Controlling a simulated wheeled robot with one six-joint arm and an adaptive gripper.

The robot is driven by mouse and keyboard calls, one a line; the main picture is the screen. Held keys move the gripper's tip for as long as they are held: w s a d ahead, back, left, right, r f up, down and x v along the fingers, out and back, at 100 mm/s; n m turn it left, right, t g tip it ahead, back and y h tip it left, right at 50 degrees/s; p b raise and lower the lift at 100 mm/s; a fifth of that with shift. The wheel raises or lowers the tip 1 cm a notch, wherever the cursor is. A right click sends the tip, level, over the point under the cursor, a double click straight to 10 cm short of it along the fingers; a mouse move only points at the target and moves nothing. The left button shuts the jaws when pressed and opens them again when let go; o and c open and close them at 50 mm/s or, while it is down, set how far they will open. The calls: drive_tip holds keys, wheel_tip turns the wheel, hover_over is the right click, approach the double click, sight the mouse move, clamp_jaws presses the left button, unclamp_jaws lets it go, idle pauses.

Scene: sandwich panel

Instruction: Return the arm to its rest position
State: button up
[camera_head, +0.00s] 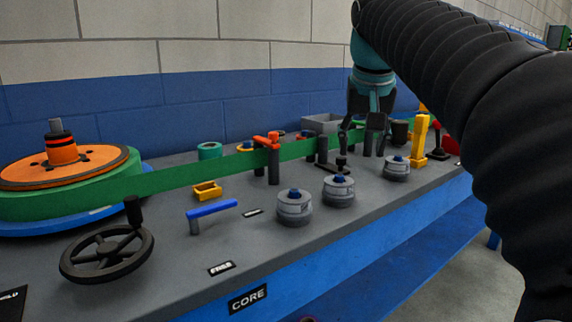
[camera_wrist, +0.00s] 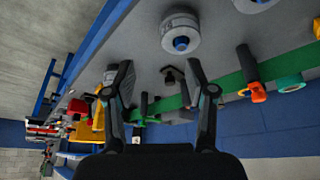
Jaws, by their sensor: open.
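My gripper (camera_head: 366,138) hangs at the end of my arm over the far half of the grey panel top (camera_head: 150,265). Its fingers are apart. In the wrist view my gripper (camera_wrist: 162,95) shows two black fingers spread wide, with nothing held between them. The green strip (camera_head: 220,173) runs along the panel and passes beneath or behind the fingers; I cannot tell whether they touch it. A small black clamp-like part (camera_head: 341,165) stands just left of the fingers.
Round grey knobs (camera_head: 294,207) with blue centres line the front. A yellow post (camera_head: 419,140) stands right of my gripper. A green and orange reel (camera_head: 125,170), a black handwheel (camera_head: 105,254) and a blue lever (camera_head: 212,209) are at left. A block wall (camera_head: 200,120) closes the back.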

drive_tip(key=s+d+f, duration=0.1)
drive_tip(key=s+f, duration=1)
drive_tip(key=f, duration=0.3)
drive_tip(key=s+d+f+n+t, duration=0.1)
drive_tip(key=s+f, duration=1)
drive_tip(key=f, duration=0.3)
drive_tip(key=shift+s+n+y, duration=0.2)
drive_tip(key=shift+n+y, duration=0.1)
drive_tip(key=shift+r, duration=0.1)
